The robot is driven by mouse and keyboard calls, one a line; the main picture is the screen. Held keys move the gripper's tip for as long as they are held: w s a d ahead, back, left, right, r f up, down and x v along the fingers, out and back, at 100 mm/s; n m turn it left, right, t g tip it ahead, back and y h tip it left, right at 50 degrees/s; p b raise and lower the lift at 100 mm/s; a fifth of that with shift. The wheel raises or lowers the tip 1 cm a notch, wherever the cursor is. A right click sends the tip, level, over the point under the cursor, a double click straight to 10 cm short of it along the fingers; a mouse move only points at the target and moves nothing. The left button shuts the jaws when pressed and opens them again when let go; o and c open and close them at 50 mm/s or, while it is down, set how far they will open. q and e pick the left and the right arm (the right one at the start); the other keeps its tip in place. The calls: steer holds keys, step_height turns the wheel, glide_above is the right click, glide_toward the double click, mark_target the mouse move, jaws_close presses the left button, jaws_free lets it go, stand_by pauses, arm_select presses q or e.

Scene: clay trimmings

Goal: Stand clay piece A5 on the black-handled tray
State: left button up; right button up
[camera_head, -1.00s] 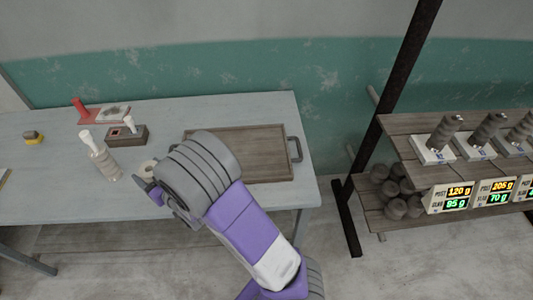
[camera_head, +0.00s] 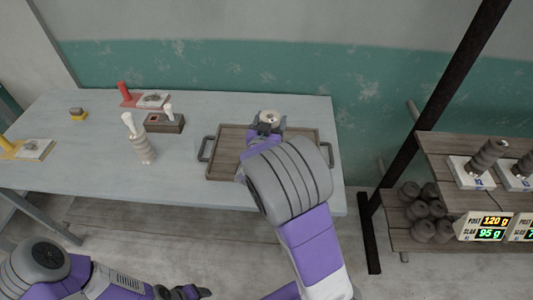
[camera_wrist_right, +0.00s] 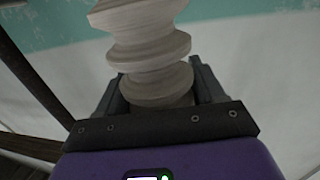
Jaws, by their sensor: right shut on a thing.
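My right gripper (camera_head: 267,128) is over the far part of the black-handled tray (camera_head: 226,150), a brown wooden board with a dark handle at each end. It is shut on a pale ridged clay piece (camera_head: 270,117), whose round top with a dark centre shows. In the right wrist view the clay piece (camera_wrist_right: 148,45) stands upright between the fingers. No A5 mark is readable on it. Its lower end is hidden, so I cannot tell whether it touches the tray. My left gripper (camera_head: 190,292) is low at the bottom edge, off the table; its jaw state is unclear.
A brown box (camera_head: 164,123), a red-handled board (camera_head: 150,100) and yellow-handled items (camera_head: 34,150) lie further left. A shelf rack (camera_head: 440,145) with scales stands at the right.

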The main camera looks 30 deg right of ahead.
steer(key=shift+s+d+r+m+g+h, duration=0.2)
steer(key=shift+s+d+m+g+h, duration=0.1)
steer(key=shift+d+m+g+h, duration=0.25)
steer(key=f+b, duration=0.1)
steer(key=f, duration=0.1)
steer(key=f+b, duration=0.1)
steer(key=f, duration=0.2)
steer(key=shift+s+d+f+b, duration=0.1)
steer(key=shift+d+f+b, duration=0.1)
steer(key=shift+b, duration=0.2)
steer(key=shift+f+b, duration=0.95)
steer(key=shift+f, duration=1.25)
steer(key=shift+f, duration=0.15)
steer(key=o, duration=1.5)
steer(key=shift+o, duration=0.2)
steer(key=shift+s+a, duration=0.2)
steer(key=shift+a, duration=0.1)
steer(key=p+v, duration=0.2)
steer(key=v, duration=0.9)
steer(key=shift+a+p, duration=0.2)
steer(key=shift+p, duration=0.1)
